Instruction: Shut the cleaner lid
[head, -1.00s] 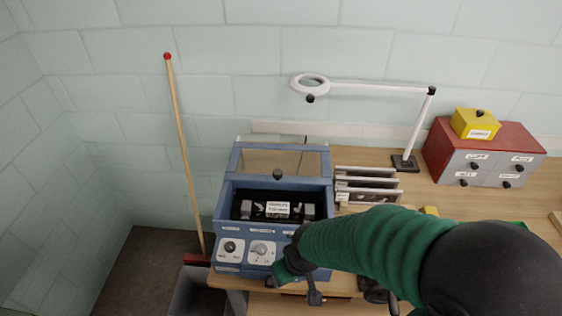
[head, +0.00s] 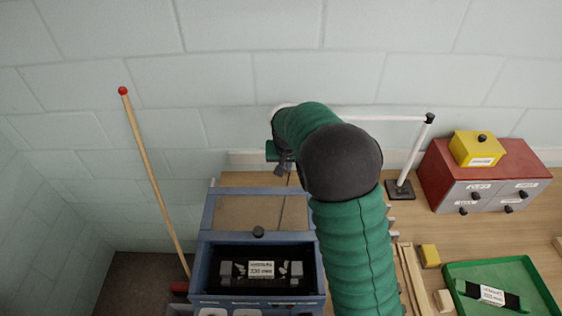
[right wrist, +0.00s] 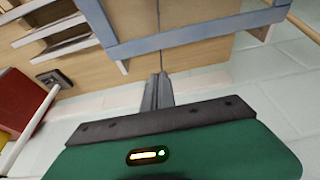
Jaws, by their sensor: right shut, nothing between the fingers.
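The blue cleaner (head: 195,270) stands at the front of the bench in the head view, its dark interior open to view. Inside it sits a grey-ended part with a white label (head: 261,269). Its lid, a blue frame with a clear pane (head: 240,214), stands open at the back, with a black knob (head: 258,232) near its lower edge. The lid frame (right wrist: 190,41) also crosses the top of the right wrist view. My right gripper (head: 284,168) is shut and empty, raised above and behind the lid's right side; its fingers (right wrist: 157,92) show in the right wrist view. My left gripper is not visible.
A white magnifier lamp (head: 400,189) stands behind my right arm. A red drawer cabinet (head: 440,170) with a yellow box (head: 478,149) is at the right. A green tray (head: 540,285) lies front right. A red-tipped stick (head: 155,180) leans at the left wall.

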